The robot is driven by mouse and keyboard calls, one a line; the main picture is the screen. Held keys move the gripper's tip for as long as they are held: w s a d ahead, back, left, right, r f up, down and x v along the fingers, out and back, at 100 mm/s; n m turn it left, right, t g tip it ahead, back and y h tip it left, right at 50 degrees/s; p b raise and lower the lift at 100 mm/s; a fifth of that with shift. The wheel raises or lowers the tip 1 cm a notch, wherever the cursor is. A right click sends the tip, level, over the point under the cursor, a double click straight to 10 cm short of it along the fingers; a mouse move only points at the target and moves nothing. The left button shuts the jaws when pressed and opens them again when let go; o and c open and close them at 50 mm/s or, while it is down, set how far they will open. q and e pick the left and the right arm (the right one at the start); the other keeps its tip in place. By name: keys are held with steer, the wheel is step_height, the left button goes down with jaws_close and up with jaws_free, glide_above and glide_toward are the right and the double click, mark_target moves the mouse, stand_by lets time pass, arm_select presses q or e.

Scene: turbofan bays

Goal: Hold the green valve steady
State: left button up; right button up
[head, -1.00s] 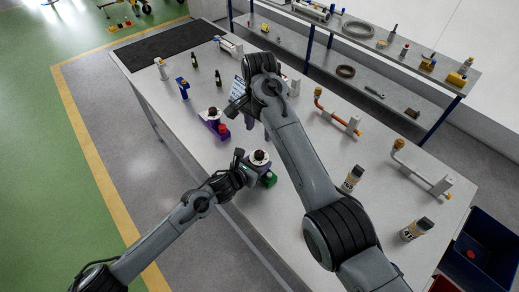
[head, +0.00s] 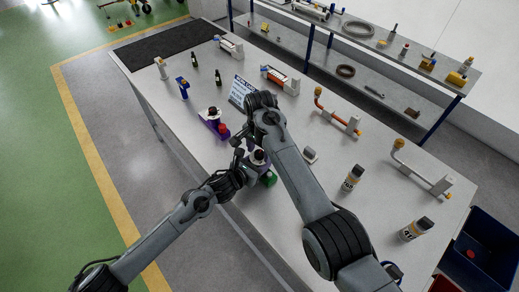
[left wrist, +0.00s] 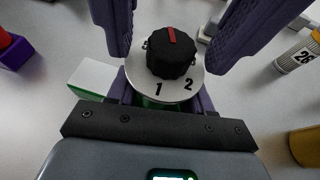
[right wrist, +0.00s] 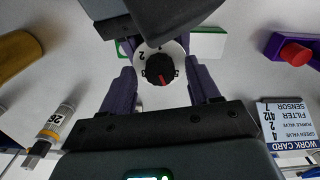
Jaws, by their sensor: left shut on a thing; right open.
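The green valve (head: 271,180) stands on the table, partly hidden by my arms in the head view. In the left wrist view its black knob (left wrist: 172,53) with a red mark sits on a white dial (left wrist: 150,90); 1 and 2 are readable. The red mark points away from those numbers. My left gripper (head: 246,173) is shut on the valve's body below the dial. My right gripper (right wrist: 160,74) is open, its fingers on either side of the knob (right wrist: 159,69); I cannot tell whether they touch it. The left gripper's body covers part of the valve in the right wrist view.
A blue bin (head: 480,250) is at the lower right.

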arm_select(q)
steer(key=shift+r, duration=0.1)
arm_select(e)
steer(key=shift+c, duration=0.2)
steer(key=c, duration=1)
steer(key=shift+n, duration=0.3)
steer(key=n, duration=0.3)
steer(key=shift+n, duration=2)
steer(key=o, duration=1)
